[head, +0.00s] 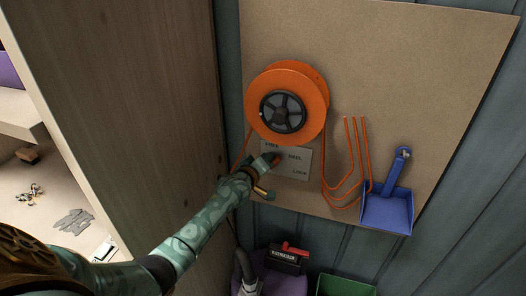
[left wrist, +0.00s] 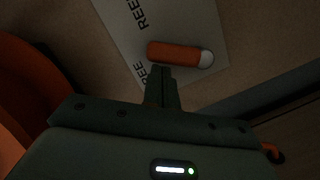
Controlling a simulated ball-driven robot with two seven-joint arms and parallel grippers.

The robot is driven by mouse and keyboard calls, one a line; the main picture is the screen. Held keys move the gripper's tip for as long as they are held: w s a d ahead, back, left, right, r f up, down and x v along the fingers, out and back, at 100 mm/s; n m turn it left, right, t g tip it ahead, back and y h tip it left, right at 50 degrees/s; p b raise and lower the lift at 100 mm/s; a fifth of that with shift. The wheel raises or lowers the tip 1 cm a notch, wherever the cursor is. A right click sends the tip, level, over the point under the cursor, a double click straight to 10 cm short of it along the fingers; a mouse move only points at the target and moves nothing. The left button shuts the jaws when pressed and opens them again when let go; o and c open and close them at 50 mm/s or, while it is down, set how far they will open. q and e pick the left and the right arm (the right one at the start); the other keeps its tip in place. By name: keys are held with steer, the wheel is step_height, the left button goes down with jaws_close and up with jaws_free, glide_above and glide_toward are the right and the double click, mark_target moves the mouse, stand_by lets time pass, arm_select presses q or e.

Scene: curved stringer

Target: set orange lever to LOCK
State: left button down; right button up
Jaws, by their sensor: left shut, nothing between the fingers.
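The orange lever (left wrist: 180,54) shows in the left wrist view as a short rounded bar with a white end on the right. It lies over a grey label plate (left wrist: 205,22). In the head view the plate (head: 299,165) carries the words FREE, REEL and LOCK, and the lever is mostly hidden by my left gripper (head: 273,160). That gripper is at the plate's left part. Its fingers (left wrist: 162,80) are shut and empty, with the tips just beside the lever; I cannot tell whether they touch. Which word the lever points at is unclear. My right gripper is not in view.
An orange reel (head: 314,88) with a black hub is mounted above the plate. An orange hose (head: 349,150) hangs in loops to the right, beside a blue dustpan (head: 388,208). A wooden cabinet side (head: 130,80) stands close on the left. A green bin (head: 345,287) is below.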

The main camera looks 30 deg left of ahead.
arm_select(q)
steer(key=shift+w+d+r+m+y+p, duration=0.15)
steer(key=shift+d+m+p, duration=0.15)
steer(key=shift+m+p, duration=0.15)
steer(key=shift+d+r+m+y+p, duration=0.15)
steer(key=shift+d+m+p, duration=0.1)
steer(key=shift+m+p, duration=0.15)
steer(key=shift+w+d+f+m+g+p, duration=0.15)
steer(key=shift+d+f+m+g+p, duration=0.4)
steer(key=shift+m+p, duration=0.4)
steer(key=d+f+m+y, duration=0.1)
steer(key=m, duration=0.1)
steer(key=d+f+m+y, duration=0.1)
steer(key=m, duration=0.1)
steer(key=shift+w+g, duration=0.2)
steer(key=shift+g, duration=0.05)
steer(key=shift+d+f, duration=0.1)
steer(key=shift+f, duration=0.05)
